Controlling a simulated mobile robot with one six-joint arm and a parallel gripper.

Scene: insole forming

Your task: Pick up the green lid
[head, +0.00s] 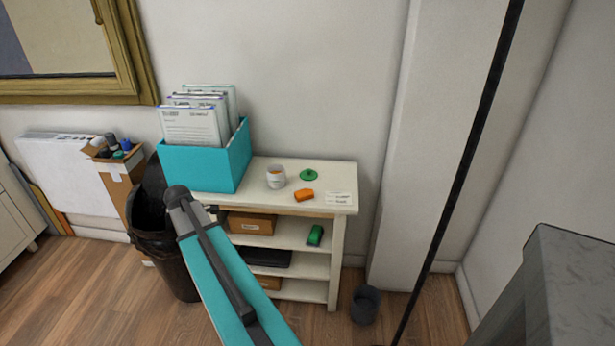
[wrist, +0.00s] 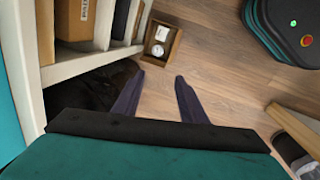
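The green lid (head: 309,175) lies flat on the white shelf unit's top (head: 335,172), near its back edge, right of a small white cup (head: 276,177) and behind an orange block (head: 304,195). It does not show in the wrist view. My arm reaches up from the bottom of the head view, left of and in front of the shelf. My gripper (wrist: 158,95) shows in the wrist view with its two dark fingers apart and nothing between them, pointing down over the wooden floor. The fingertips are hard to make out in the head view.
A teal file box (head: 195,168) with papers stands on the shelf's left half. White cards (head: 339,198) lie at its right front. A black bin (head: 155,240) stands left of the shelf and a small dark bin (head: 365,304) right of it. A black pole (head: 455,185) crosses the right side.

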